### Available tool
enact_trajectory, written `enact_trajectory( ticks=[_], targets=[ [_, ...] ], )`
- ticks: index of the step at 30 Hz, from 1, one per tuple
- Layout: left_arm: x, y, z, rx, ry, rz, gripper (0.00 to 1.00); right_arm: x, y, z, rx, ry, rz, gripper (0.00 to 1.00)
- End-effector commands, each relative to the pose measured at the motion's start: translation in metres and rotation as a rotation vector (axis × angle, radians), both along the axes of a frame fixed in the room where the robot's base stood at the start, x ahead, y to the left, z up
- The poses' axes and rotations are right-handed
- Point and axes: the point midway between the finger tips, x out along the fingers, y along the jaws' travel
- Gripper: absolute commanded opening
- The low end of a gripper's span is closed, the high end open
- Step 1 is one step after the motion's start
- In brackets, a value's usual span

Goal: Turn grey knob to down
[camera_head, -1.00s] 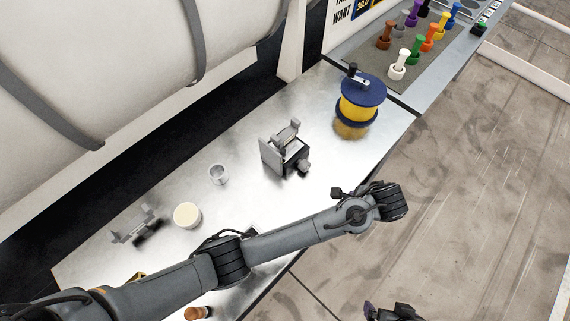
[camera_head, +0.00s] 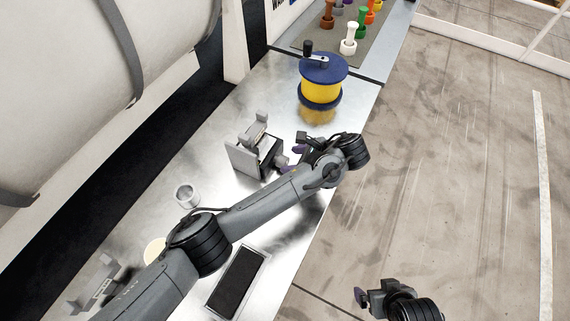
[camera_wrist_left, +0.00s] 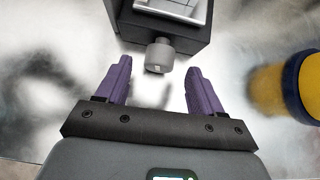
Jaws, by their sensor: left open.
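The grey knob (camera_wrist_left: 159,54) sticks out from the front of a dark box-shaped device (camera_wrist_left: 165,22) in the left wrist view. A small light mark shows near the knob's lower edge. The device also shows in the head view (camera_head: 256,152), standing on the metal table with a grey plate and bracket. My left gripper (camera_wrist_left: 160,88) is open, its two purple fingers pointing at the knob. The knob is just ahead of the fingertips and roughly centred between them, apart from both. My right gripper (camera_head: 362,296) is low in the head view, its jaw opening unclear.
A blue and yellow spool (camera_head: 321,82) with a crank stands right of the device. A metal cup (camera_head: 187,195), a cream-topped container (camera_head: 155,250) and a dark rectangular tray (camera_head: 238,282) are on the table. Coloured pegs stand on a mat at the back.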

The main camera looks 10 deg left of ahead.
Motion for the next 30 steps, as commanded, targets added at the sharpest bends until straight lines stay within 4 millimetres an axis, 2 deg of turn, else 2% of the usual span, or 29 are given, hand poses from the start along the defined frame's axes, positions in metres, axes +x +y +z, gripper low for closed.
enact_trajectory(
  ticks=[3, 9, 21, 23, 30],
  targets=[
    [0.004, 0.012, -0.013, 0.001, 0.000, 0.001, 0.67, 0.000, 0.001, -0.004, 0.004, -0.001, -0.002, 1.00],
    [0.009, 0.024, -0.024, 0.000, 0.001, 0.001, 0.67, 0.000, 0.002, -0.004, 0.009, -0.002, -0.004, 1.00],
    [0.011, 0.028, -0.028, -0.001, 0.000, 0.000, 0.67, 0.000, 0.003, -0.004, 0.013, -0.002, -0.006, 1.00],
    [0.011, 0.028, -0.028, -0.001, 0.000, 0.000, 0.61, 0.000, 0.003, -0.004, 0.013, -0.002, -0.006, 1.00],
    [0.011, 0.027, -0.028, -0.001, 0.000, 0.000, 0.24, 0.000, 0.003, -0.004, 0.010, -0.001, -0.004, 1.00]
  ],
)
